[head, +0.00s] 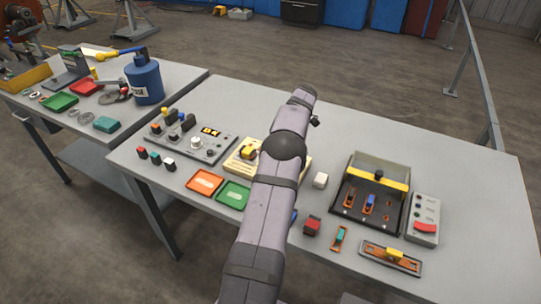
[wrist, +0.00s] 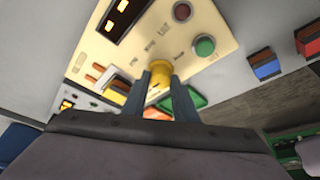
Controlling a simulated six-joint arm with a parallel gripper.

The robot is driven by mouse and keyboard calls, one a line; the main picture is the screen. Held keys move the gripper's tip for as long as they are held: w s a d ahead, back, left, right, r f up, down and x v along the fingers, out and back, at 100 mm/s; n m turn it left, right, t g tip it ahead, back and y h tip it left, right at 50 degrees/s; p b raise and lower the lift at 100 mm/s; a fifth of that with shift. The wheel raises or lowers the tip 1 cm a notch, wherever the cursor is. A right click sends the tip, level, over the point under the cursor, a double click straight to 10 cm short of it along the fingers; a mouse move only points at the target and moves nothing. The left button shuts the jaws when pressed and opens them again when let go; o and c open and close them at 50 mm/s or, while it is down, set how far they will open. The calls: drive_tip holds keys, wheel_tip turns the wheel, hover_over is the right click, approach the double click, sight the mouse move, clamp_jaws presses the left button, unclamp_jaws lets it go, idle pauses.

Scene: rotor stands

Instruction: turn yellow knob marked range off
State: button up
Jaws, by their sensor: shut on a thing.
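The yellow knob (wrist: 160,70) stands on a cream panel (wrist: 210,22) in the wrist view. My gripper (wrist: 160,86) is shut on the knob, with one dark finger on each side of it. The knob's lower part and the marking that belongs to it cannot be read clearly. In the head view the cream panel (head: 233,163) is partly hidden behind my arm. A small yellow and dark shape shows on it there, but I cannot tell its detail. My gripper is hidden in the head view.
The cream panel bears a red button (wrist: 182,12), a green button (wrist: 204,46) and a lit display (wrist: 122,14). A grey control box (head: 180,146) stands to its left. An orange tray (head: 204,182) and a green tray (head: 233,195) lie in front. A black fixture (head: 350,208) stands at right.

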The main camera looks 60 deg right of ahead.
drive_tip(key=shift+n, duration=0.4)
drive_tip(key=o, duration=1.1)
drive_tip(key=shift+c, duration=0.2)
drive_tip(key=shift+p+v, duration=0.3)
drive_tip(key=shift+v, duration=2.15)
drive_tip(key=p+v, duration=0.2)
drive_tip(key=p, duration=0.2)
drive_tip(key=shift+d+r, duration=0.15)
drive_tip(key=shift+r, duration=0.05)
